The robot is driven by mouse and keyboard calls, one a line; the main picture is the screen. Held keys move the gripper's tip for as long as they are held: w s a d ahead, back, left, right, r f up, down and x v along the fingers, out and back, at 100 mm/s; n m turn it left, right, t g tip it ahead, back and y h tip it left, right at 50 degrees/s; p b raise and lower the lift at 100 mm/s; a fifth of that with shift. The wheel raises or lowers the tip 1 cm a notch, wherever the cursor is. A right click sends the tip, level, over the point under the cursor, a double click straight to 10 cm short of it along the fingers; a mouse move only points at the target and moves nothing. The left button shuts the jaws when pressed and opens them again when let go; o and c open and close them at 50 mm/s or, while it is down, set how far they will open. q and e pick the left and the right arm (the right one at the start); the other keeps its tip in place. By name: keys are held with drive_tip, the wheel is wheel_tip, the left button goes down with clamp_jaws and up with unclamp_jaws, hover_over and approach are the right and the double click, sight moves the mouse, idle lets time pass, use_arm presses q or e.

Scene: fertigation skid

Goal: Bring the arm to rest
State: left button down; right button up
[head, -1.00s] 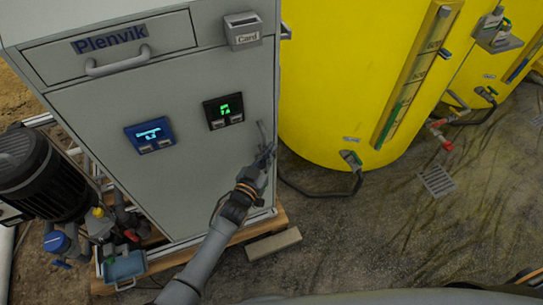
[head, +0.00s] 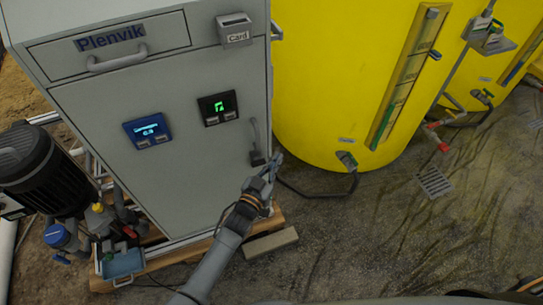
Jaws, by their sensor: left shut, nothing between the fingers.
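My left gripper (head: 271,169) is shut and empty, its arm reaching up from the bottom of the head view. Its fingers are just right of and below the lower end of the upright door handle (head: 254,136) on the grey Plenvik cabinet (head: 95,130), in front of the gap between cabinet and yellow tank. A small dark block (head: 257,158) shows at the handle's lower end. I see a gap between fingers and handle. The cabinet door looks closed.
A large yellow tank (head: 330,90) with a level gauge stands right of the cabinet, a hose (head: 320,194) at its foot. A pale block (head: 270,244) lies on the ground beside the wooden pallet. A black pump (head: 35,160) stands left. The ground at lower right is mostly clear.

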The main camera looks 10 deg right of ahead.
use_arm(q)
drive_tip(key=s+d, duration=0.3)
drive_tip(key=s, duration=0.4)
drive_tip(key=s+a+f+n+g+y, duration=0.1)
drive_tip(key=s+a+f+g+y, duration=0.1)
drive_tip(key=s+a+f, duration=0.45)
drive_tip(key=s+a+f+g+y+p, duration=0.1)
drive_tip(key=s+a+f+g+y, duration=0.15)
drive_tip(key=f, duration=0.75)
drive_tip(key=s+a+f+n+g+y, duration=0.1)
drive_tip(key=s+a+f+g, duration=0.15)
drive_tip(key=a+f, duration=0.45)
drive_tip(key=s+a+f+g+y, duration=0.1)
drive_tip(key=s+a+f+g, duration=0.1)
drive_tip(key=s+a+f, duration=0.3)
drive_tip(key=s+a+f+n+g+y+p, duration=0.1)
drive_tip(key=s+a+f, duration=0.4)
drive_tip(key=s, duration=0.8)
drive_tip(key=s+a+f+n+g+y, duration=0.1)
drive_tip(key=s+a+f+g, duration=0.3)
drive_tip(key=s+a, duration=0.4)
drive_tip(key=shift+s+f+y, duration=0.45)
drive_tip(key=shift+s+y, duration=0.1)
drive_tip(key=shift+s, duration=0.55)
use_arm(e)
drive_tip(key=shift+w+r, duration=0.3)
drive_tip(key=shift+r, duration=0.3)
drive_tip(key=shift+w+r, duration=0.3)
drive_tip(key=shift+r, duration=0.3)
